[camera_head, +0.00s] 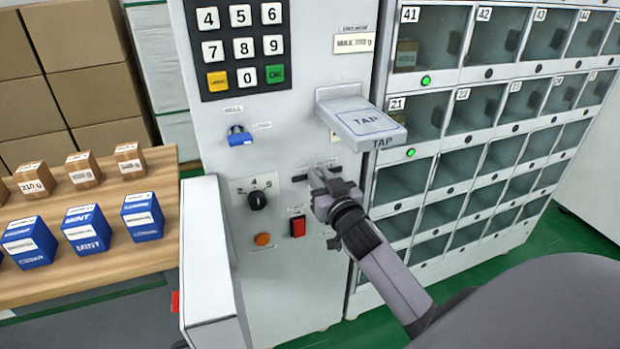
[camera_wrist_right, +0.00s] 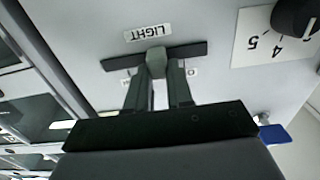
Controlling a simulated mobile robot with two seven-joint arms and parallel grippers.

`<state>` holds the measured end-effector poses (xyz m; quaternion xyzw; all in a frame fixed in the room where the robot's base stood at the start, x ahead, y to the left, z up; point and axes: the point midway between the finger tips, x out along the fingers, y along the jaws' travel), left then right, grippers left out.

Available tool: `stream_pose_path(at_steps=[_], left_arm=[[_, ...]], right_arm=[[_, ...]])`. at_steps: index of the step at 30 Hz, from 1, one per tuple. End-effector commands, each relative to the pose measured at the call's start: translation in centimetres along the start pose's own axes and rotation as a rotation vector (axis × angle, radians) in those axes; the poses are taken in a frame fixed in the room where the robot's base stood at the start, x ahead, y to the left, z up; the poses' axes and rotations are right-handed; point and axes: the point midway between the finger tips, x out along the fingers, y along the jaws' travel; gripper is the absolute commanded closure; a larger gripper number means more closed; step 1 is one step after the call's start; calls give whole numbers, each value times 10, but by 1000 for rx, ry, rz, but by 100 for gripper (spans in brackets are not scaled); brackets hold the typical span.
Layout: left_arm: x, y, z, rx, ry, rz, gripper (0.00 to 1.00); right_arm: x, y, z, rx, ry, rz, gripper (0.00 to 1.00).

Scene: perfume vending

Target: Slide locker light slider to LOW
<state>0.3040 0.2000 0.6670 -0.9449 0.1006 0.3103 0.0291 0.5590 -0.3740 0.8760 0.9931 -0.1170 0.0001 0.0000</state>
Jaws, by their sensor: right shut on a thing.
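The light slider is a dark horizontal slot (camera_head: 300,178) with a grey knob, low on the machine's front panel. In the right wrist view, which is upside down, the slot (camera_wrist_right: 190,50) lies under the "LIGHT" label (camera_wrist_right: 148,32). The grey knob (camera_wrist_right: 156,56) sits near the middle of the slot. My right gripper (camera_head: 318,174) is at the panel, its two fingers (camera_wrist_right: 157,75) shut on the knob, one on each side. The small end labels are partly hidden and unreadable. My left gripper is not in view.
A grey TAP reader (camera_head: 362,122) juts out above my right gripper. A black dial (camera_head: 257,200), a red switch (camera_head: 297,226) and an orange button (camera_head: 263,239) are to the left. Lockers (camera_head: 402,180) stand to the right. A wooden table (camera_head: 130,262) holds boxes at left.

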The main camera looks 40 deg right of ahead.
Motion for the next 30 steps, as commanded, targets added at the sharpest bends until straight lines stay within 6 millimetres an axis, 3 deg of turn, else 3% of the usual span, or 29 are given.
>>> stream_pose_path(at_steps=[8, 9, 11, 12, 23, 30], left_arm=[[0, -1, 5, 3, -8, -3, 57], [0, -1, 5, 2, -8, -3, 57], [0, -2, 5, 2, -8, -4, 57], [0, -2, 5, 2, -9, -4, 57], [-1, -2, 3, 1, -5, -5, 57], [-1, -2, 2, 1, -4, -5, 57]], right_arm=[[0, 6, 0, -1, 0, 2, 100], [0, 6, 0, -1, 0, 2, 76], [0, 6, 0, -1, 0, 2, 56], [0, 6, 0, -1, 0, 2, 53], [-5, 6, 0, 0, -1, 1, 53], [-34, 6, 1, 1, -3, 2, 53]])
